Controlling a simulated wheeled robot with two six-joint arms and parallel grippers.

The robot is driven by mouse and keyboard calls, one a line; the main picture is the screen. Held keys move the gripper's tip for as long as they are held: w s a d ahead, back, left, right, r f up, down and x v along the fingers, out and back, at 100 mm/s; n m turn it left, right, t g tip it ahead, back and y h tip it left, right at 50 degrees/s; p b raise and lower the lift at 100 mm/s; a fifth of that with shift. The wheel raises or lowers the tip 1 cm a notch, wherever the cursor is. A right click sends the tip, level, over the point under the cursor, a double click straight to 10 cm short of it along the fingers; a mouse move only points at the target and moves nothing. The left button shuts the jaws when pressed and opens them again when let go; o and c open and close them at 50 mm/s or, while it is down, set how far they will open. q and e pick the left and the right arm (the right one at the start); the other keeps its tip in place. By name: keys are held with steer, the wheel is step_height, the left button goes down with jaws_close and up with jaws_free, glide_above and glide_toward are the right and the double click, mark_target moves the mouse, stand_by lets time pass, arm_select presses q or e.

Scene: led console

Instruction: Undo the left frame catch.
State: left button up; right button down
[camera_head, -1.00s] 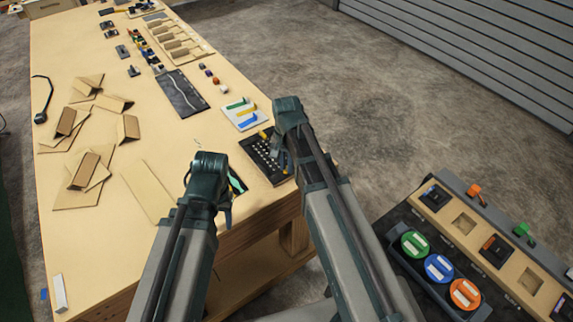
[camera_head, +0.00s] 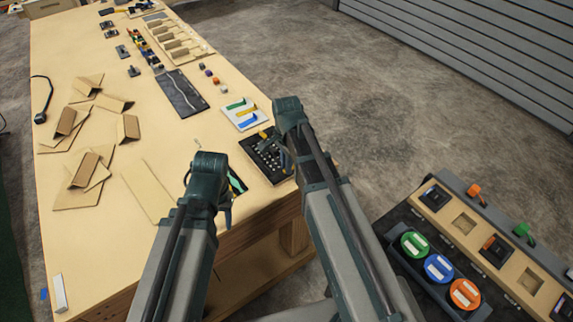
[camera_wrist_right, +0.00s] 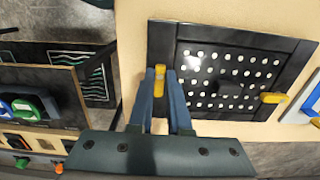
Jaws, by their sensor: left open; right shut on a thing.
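The LED console is a black framed panel with rows of white dots (camera_wrist_right: 228,78), lying at the bench's right edge in the head view (camera_head: 259,161). In the right wrist view a yellow catch (camera_wrist_right: 160,74) sits on the left side of the frame. My right gripper (camera_wrist_right: 160,76) is shut on this catch, with a blue finger on each side of it; it also shows in the head view (camera_head: 284,160). Another yellow catch (camera_wrist_right: 272,98) sits on the frame's right side. My left gripper (camera_head: 228,208) is open over the bench's near edge, its fingers partly hidden by its wrist.
A white tray with coloured pieces (camera_head: 244,114) lies just beyond the console. Folded cardboard pieces (camera_head: 87,170) lie on the bench's left. A rack with green, blue and orange discs (camera_head: 438,268) stands at lower right.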

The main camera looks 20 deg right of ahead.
stand_by(0.3)
steer(key=c, duration=0.9)
jaws_free()
steer(key=shift+o, duration=0.2)
arm_select(q)
steer(key=shift+r, duration=0.15)
arm_select(e)
steer(key=shift+r, duration=0.1)
arm_select(q)
step_height(320, 180, up, 14)
steer(key=p, duration=1.4)
steer(key=shift+f, duration=0.2)
arm_select(e)
step_height(320, 180, up, 14)
steer(key=shift+f, duration=0.2)
